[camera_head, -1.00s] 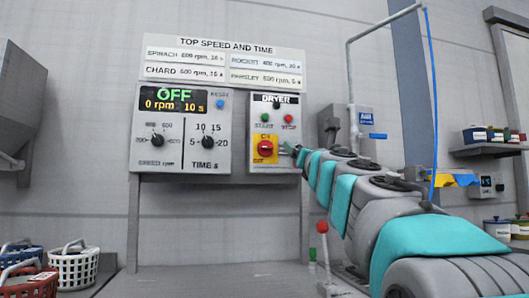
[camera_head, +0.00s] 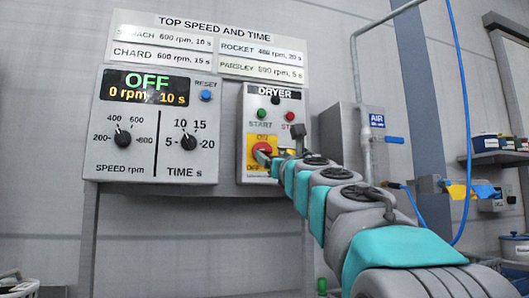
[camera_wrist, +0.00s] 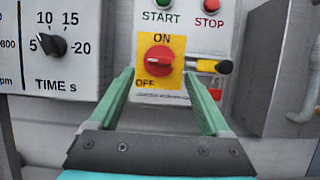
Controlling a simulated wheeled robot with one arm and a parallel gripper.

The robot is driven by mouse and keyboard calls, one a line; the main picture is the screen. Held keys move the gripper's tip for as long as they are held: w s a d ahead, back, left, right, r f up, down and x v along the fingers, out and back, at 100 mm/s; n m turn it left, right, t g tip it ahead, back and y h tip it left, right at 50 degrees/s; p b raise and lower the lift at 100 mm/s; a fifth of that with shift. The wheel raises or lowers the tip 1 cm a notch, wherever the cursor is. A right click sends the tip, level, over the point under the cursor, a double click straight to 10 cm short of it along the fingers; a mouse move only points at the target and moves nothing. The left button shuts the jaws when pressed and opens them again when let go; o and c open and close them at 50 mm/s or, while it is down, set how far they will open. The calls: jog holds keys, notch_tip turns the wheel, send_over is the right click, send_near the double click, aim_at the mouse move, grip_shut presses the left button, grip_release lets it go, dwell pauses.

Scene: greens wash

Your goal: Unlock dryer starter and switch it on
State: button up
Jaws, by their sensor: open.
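The dryer starter (camera_head: 288,112) is a grey wall box labelled DRYER, with a green START button (camera_head: 262,113) and a red STOP button (camera_head: 290,116). Below them, a red rotary switch (camera_wrist: 160,60) sits on a yellow plate (camera_wrist: 144,45) marked ON at the top and OFF at lower left. My gripper (camera_wrist: 160,76) is open and empty, its green fingers on either side of the switch in the wrist view; I cannot tell whether they touch it. In the head view my gripper (camera_head: 266,159) hides part of the switch. No lock can be made out clearly.
A black and yellow handle-like item (camera_wrist: 214,66) shows right of the switch. The speed and time panel (camera_head: 152,125), reading OFF, is to the left. A grey box (camera_head: 342,135) and an air pipe with a blue hose (camera_head: 463,120) are to the right.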

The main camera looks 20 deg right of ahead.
aim_at(266, 150)
jog(key=p+x, duration=0.3)
jog(key=x, duration=0.3)
jog(key=shift+w+r, duration=0.1)
jog(key=shift+r, duration=0.1)
jog(key=shift+w+p, duration=0.4)
jog(key=shift+w, duration=0.05)
grip_shut()
